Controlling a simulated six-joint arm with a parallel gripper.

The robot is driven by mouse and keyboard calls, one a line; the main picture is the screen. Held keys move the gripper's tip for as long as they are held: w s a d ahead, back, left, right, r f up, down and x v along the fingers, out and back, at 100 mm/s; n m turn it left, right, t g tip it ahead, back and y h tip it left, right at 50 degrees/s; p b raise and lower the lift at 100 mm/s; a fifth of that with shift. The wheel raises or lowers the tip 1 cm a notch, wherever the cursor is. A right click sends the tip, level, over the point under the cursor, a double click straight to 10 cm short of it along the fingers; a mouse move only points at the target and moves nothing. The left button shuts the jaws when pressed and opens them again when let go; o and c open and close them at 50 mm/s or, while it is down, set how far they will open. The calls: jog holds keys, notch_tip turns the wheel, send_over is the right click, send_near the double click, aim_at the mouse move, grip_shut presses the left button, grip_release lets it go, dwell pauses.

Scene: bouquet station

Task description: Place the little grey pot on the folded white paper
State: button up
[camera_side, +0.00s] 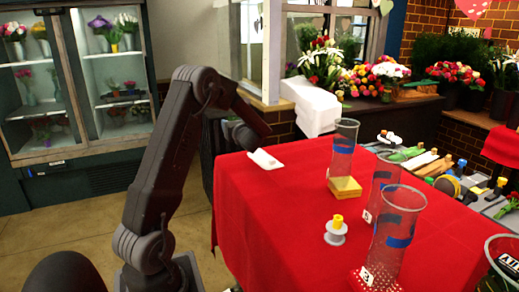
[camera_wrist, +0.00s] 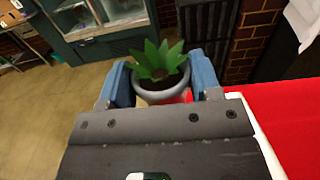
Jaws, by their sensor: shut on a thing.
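A little grey pot (camera_wrist: 162,94) with a spiky green plant in it sits between the two blue fingers of my gripper (camera_wrist: 161,78) in the wrist view. The gripper is shut on it, and the pot looks upright. In the side view the end of my arm is over the far left part of the red-covered table, and the pot is hidden there. The folded white paper (camera_side: 264,159) lies on the cloth near the left edge, just below and right of my arm's end. I cannot tell the gap between pot and paper.
The red tablecloth (camera_side: 262,208) is bare in front of the paper. Clear glass cylinders (camera_side: 342,158) with blue bands stand to the right, one on a yellow block (camera_side: 345,188). A small white spool with a yellow top (camera_side: 336,233) stands near the middle front. Tools lie along the right side.

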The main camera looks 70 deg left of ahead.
jog(key=shift+w+d+f, duration=0.35)
jog(key=shift+w+f, duration=1.1)
jog(key=shift+f, duration=0.1)
jog(key=shift+w+d+f, duration=0.35)
jog(key=shift+w+f, duration=1.05)
jog(key=shift+f, duration=0.1)
jog(key=shift+w+d+f, duration=0.35)
jog(key=shift+w+f, duration=1.1)
jog(key=shift+f, duration=0.1)
jog(key=shift+f, duration=0.15)
jog(key=o, duration=1.2)
